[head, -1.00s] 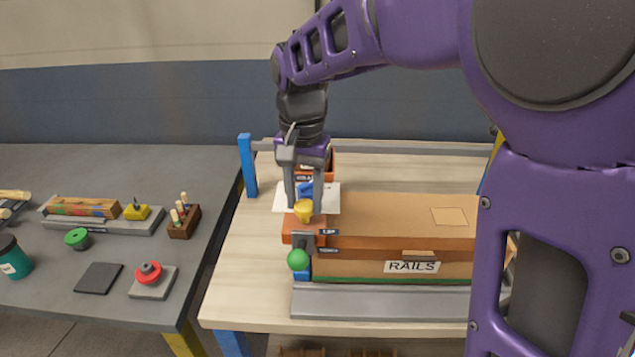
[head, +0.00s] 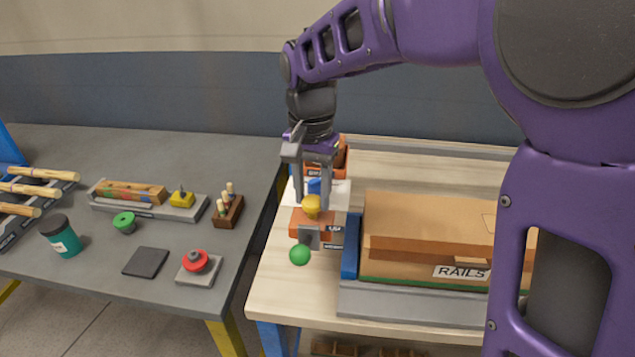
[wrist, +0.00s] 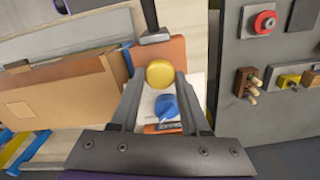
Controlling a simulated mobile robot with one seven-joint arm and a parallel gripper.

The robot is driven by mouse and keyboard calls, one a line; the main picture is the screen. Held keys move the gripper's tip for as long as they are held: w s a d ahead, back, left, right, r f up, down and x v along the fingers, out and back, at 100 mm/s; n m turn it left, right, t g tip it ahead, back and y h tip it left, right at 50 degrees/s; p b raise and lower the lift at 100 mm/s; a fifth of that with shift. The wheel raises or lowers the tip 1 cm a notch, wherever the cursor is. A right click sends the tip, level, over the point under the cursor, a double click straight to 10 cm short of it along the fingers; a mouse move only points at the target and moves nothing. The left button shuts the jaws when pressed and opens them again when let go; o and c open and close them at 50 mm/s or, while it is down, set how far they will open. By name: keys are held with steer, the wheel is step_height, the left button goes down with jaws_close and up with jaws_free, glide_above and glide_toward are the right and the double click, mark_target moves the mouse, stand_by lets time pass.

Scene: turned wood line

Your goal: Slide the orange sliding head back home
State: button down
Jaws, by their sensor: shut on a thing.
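The orange sliding head (head: 303,226) is an orange block with a yellow round knob (head: 311,206) on top. A grey plate and a green ball (head: 300,254) sit at its front, and dark labels at its right. My gripper (head: 312,199) points down, its fingers shut on the yellow knob. In the wrist view, the knob (wrist: 160,73) lies between the fingertips, with the orange block (wrist: 172,52) behind it. The head is left of the blue end block (head: 350,245) of the grey rail base (head: 410,304). The knob's stem is hidden.
A long cardboard box marked RAILS (head: 420,222) lies right of the head. An orange bin (head: 340,158) and a blue knob (wrist: 167,107) are behind it. The grey bench (head: 100,290) at left holds a red button (head: 195,261) and a teal cup (head: 62,238).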

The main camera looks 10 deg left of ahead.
steer(key=shift+a+r, duration=0.1)
steer(key=shift+a, duration=0.15)
steer(key=shift+c, duration=2.2)
jaws_free()
steer(key=shift+a, duration=0.1)
steer(key=shift+o, duration=0.3)
step_height(320, 180, up, 17)
steer(key=shift+r, duration=0.15)
